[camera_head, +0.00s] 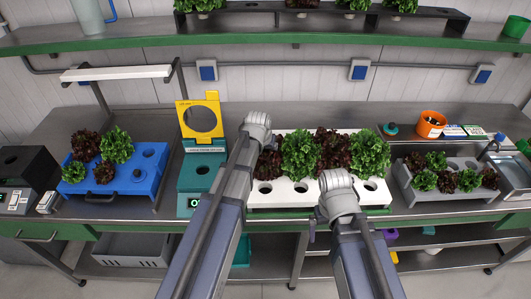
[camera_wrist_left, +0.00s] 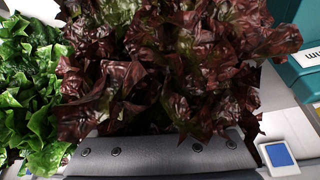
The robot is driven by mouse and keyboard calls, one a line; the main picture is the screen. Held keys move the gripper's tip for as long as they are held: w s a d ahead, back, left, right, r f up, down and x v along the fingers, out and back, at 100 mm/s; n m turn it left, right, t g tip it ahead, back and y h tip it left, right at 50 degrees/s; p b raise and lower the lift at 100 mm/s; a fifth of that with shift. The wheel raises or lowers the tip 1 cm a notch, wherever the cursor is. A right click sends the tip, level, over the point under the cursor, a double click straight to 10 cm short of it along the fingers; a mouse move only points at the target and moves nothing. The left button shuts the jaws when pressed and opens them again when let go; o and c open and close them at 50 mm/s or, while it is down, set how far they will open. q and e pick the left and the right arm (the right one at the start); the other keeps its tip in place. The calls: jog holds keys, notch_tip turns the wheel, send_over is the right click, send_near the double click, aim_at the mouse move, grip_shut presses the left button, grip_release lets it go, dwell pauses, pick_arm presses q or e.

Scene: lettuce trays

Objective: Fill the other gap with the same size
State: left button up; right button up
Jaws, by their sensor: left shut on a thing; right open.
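The white tray (camera_head: 250,200) lies at the middle of the bench. Green lettuces (camera_head: 300,153) and dark red lettuce (camera_head: 332,148) stand along its back. Empty round holes show along its front. My left gripper (camera_head: 258,122) is over the tray's left end; its fingers are hidden by the wrist in the head view. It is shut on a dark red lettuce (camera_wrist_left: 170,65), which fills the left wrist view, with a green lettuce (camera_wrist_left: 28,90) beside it. A dark red head (camera_head: 268,163) shows just below this wrist. My right gripper (camera_head: 337,185) is open over the tray's front right, its fingertips mostly hidden.
A blue tray (camera_head: 152,187) with green and red heads and a free hole stands left. A teal station (camera_head: 195,185) with a yellow ring gauge (camera_head: 202,118) stands between the trays. A grey tray (camera_head: 430,197) of small lettuces and an orange pot (camera_head: 431,125) are right.

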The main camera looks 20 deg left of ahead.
pick_arm(q)
jog(key=o, duration=1.4)
jog(key=shift+c, duration=0.2)
jog(key=shift+r, duration=0.1)
notch_tip(320, 180, up, 7)
jog(key=p, duration=0.7)
jog(key=p+v, duration=0.7)
jog(key=shift+s+r, duration=0.2)
jog(key=shift+r, duration=0.05)
